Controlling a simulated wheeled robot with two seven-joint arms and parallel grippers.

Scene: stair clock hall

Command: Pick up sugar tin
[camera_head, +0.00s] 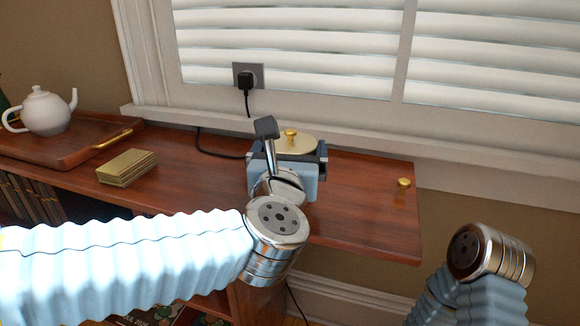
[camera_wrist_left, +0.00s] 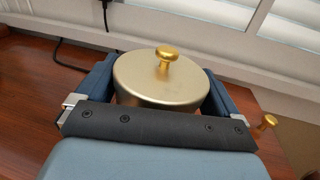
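The sugar tin is most likely the round, pale gold tin (camera_head: 299,145) with a brass knob on its lid, on the wooden shelf below the window. It also shows in the left wrist view (camera_wrist_left: 160,82). My left gripper (camera_head: 290,158) reaches over the shelf, its two fingers spread wide on either side of the tin. In the left wrist view the fingers (camera_wrist_left: 160,88) stand close to the tin's sides; firm contact is not visible. The tin's lower part is hidden behind the gripper. My right wrist shows at lower right, but its gripper is out of sight.
A brass block (camera_head: 127,167) and a wooden tray (camera_head: 80,155) with a white teapot (camera_head: 48,112) are to the left on the shelf (camera_head: 375,225). A small brass knob (camera_head: 404,184) stands near its right end. A black plug (camera_head: 246,83) and cord run behind the tin.

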